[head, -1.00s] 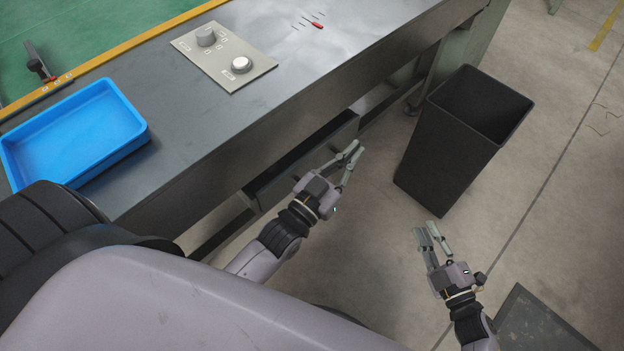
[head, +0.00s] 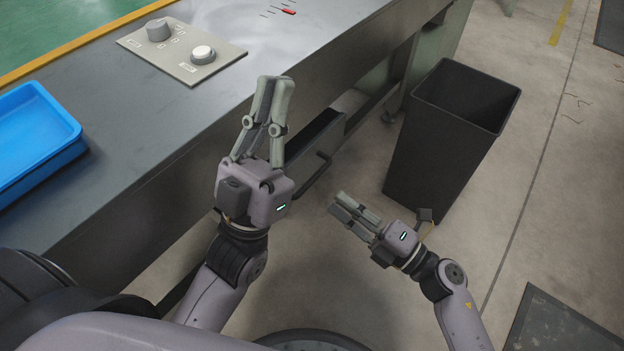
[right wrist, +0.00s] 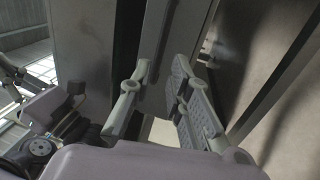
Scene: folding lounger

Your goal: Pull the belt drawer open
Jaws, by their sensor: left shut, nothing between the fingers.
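The belt drawer (head: 335,138) is a dark grey box front below the bench edge in the head view, partly hidden by my left gripper. A dark bar handle (head: 318,172) stands out from its front. A dark strip shows above the front; I cannot tell how far the drawer is out. My left gripper (head: 275,85) is shut and empty, raised in front of the bench edge. My right gripper (head: 338,205) is open and empty, below and right of the handle, apart from it. In the right wrist view its two fingers (right wrist: 158,75) stand apart before blurred grey panels.
The grey bench (head: 190,105) carries a blue tray (head: 75,150), a panel with two knobs (head: 185,50) and a red marker (head: 288,12). A black bin (head: 440,140) stands on the floor close to my right gripper. A dark mat (head: 560,325) lies lower right.

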